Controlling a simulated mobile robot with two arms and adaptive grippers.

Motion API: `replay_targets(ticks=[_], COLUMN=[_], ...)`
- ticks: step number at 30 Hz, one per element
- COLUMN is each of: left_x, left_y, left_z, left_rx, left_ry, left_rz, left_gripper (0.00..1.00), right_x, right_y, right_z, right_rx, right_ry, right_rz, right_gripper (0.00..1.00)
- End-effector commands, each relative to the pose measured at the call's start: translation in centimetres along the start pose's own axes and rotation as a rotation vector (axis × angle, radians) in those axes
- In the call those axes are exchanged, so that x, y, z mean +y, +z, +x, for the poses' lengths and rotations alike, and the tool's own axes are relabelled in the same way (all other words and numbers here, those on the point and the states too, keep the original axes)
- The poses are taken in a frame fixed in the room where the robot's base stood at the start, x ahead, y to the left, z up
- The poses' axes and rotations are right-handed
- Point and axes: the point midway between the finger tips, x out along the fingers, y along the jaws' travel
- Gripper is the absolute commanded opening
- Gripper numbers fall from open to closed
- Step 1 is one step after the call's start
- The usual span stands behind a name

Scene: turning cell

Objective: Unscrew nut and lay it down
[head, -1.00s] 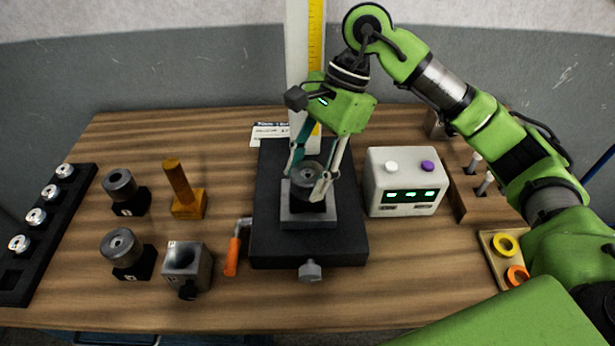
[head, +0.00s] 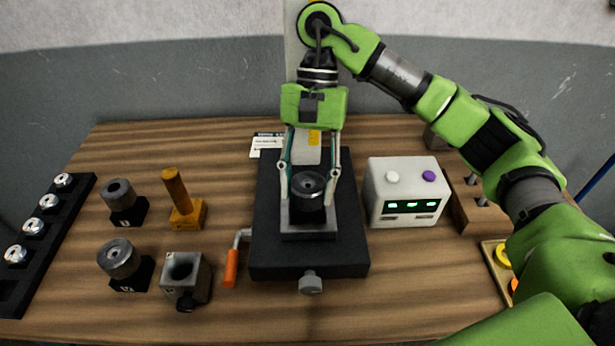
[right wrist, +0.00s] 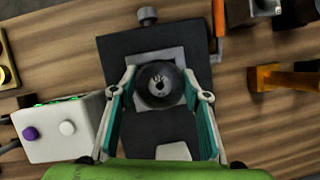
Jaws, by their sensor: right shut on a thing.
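The nut (head: 309,184) is a round dark-grey metal piece with a hole in its top. It sits upright on the square grey block (head: 309,233) of the black fixture (head: 345,258) in the middle of the table. My right gripper (head: 309,193) points down from above, with one finger on each side of the nut, shut on it. In the right wrist view the nut (right wrist: 159,86) lies between the fingertips (right wrist: 160,78), its marked top facing the camera. Its lower part and any thread are hidden. My left gripper is not in view.
A white box with buttons (head: 404,193) stands close right of the fixture. An orange-handled crank (head: 231,268), a brass post (head: 180,193), a grey bored block (head: 186,280) and two round parts on black stands (head: 119,259) are left. Bare wood lies in front.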

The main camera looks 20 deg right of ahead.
Motion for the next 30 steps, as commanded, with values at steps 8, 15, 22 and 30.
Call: replay_targets(ticks=[8, 15, 22, 30], left_x=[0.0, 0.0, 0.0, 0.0], left_y=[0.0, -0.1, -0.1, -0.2], left_z=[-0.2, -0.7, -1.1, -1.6], left_rx=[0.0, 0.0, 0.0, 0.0], left_ry=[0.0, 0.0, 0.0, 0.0], left_rz=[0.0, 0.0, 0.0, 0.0], left_gripper=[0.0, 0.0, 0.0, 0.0], right_x=[0.0, 0.0, 0.0, 0.0], right_y=[0.1, 0.4, 0.7, 1.0], right_z=[-0.4, -1.1, -1.8, -2.4], right_rx=[0.0, 0.001, 0.001, 0.001], right_ry=[-0.007, -0.009, -0.01, -0.01], right_rz=[0.004, 0.005, 0.006, 0.006], right_gripper=[0.18, 0.18, 0.18, 0.18])
